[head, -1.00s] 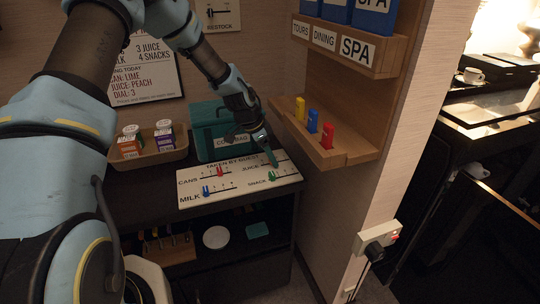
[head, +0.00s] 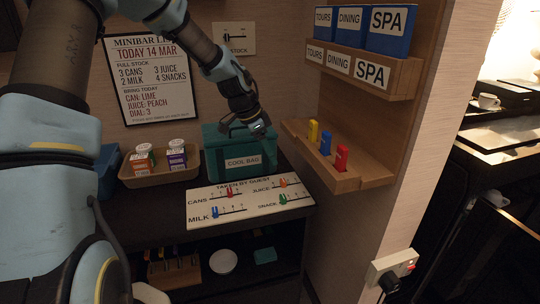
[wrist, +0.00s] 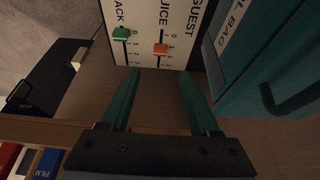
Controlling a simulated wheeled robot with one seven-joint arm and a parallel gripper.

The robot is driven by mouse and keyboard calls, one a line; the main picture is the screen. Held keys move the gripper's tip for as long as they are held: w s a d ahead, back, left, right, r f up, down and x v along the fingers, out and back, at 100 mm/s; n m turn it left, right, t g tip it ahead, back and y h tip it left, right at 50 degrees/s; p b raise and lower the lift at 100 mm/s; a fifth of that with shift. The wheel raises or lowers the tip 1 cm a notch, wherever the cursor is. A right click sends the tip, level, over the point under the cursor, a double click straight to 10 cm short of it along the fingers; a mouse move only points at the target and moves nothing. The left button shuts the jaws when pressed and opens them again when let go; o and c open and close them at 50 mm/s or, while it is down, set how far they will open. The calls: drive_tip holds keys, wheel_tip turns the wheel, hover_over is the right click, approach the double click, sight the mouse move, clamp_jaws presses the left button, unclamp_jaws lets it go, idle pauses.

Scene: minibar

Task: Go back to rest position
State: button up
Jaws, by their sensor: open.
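My gripper (wrist: 158,100) is open and empty, its two green fingers apart in the wrist view. In the head view my gripper (head: 262,130) hangs above the teal cool bag (head: 228,160), at its right side. The "taken by guest" board (head: 248,205) lies on the counter below, apart from my gripper. On it are a red slider (head: 229,193) for cans, a blue slider (head: 215,212) for milk, an orange slider (head: 283,182) for juice and a green slider (head: 283,199) for snack. The orange (wrist: 160,49) and green (wrist: 121,33) sliders also show in the wrist view.
A tray (head: 160,175) with two small cartons stands left of the cool bag. At the right, a wooden shelf (head: 350,170) holds yellow, blue and red pegs, below blue SPA and DINING boxes. A minibar list (head: 150,80) hangs on the wall. Open air lies above the board.

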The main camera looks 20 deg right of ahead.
drive_tip(key=s+a+r+n+y, duration=0.1)
drive_tip(key=s+a+n, duration=0.3)
drive_tip(key=a, duration=0.7)
drive_tip(key=s+a+r+n+t+y, duration=0.1)
drive_tip(key=s+a+r+n, duration=0.1)
drive_tip(key=a+n, duration=0.6)
drive_tip(key=s+a+r+n+t+y, duration=0.1)
drive_tip(key=s+a+n, duration=0.4)
drive_tip(key=a, duration=1.1)
drive_tip(key=shift+s+r+n+y, duration=0.3)
drive_tip(key=shift+r+n+y, duration=0.1)
drive_tip(key=shift+n+y, duration=0.25)
